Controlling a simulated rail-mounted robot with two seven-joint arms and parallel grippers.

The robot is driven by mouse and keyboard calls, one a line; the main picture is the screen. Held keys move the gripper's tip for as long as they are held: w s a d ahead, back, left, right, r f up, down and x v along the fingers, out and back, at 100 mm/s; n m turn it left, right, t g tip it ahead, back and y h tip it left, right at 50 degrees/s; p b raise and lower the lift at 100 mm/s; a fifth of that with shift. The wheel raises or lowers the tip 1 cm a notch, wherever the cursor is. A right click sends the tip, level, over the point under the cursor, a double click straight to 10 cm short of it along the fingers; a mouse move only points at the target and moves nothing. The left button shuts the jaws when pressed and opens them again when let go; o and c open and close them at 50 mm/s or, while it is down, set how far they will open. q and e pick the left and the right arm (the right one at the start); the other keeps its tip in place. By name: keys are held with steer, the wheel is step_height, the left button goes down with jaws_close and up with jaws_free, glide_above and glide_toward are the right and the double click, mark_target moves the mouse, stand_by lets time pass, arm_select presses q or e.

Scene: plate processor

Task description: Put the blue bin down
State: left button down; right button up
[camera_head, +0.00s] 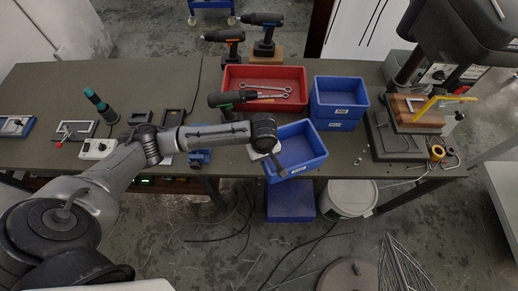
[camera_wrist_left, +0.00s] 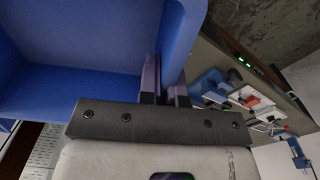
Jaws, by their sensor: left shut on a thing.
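The blue bin (camera_head: 306,146) is empty and sits at the front edge of the workbench, slightly turned; I cannot tell whether its base touches the top. My left gripper (camera_head: 278,165) is at the bin's left side. In the left wrist view, the fingers of the left gripper (camera_wrist_left: 165,88) are shut on the wall of the blue bin (camera_wrist_left: 75,90), whose inside fills the upper left. My right gripper is not in view.
Stacked blue bins (camera_head: 337,97) stand just right on the workbench (camera_head: 225,165). A red bin (camera_head: 290,76) with wrenches and a drill lies behind. A drill press base (camera_head: 385,140) is at right. Below the edge are another blue bin (camera_head: 290,203) and a white bucket (camera_head: 348,198).

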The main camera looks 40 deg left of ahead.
arm_select(q)
steer(key=shift+s+a+f+b, duration=0.25)
steer(key=shift+a+f+b, duration=0.15)
steer(key=shift+a+f, duration=1.6)
steer(key=shift+s+a+f+b, duration=0.3)
steer(key=shift+a+f+b, duration=0.1)
steer(key=shift+a+f, duration=1.6)
steer(key=shift+s+a+f+b, duration=0.25)
steer(key=shift+a+f+b, duration=0.15)
steer(key=shift+a+f, duration=1.55)
steer(key=shift+f, duration=0.1)
steer(key=c, duration=1.3)
jaws_free()
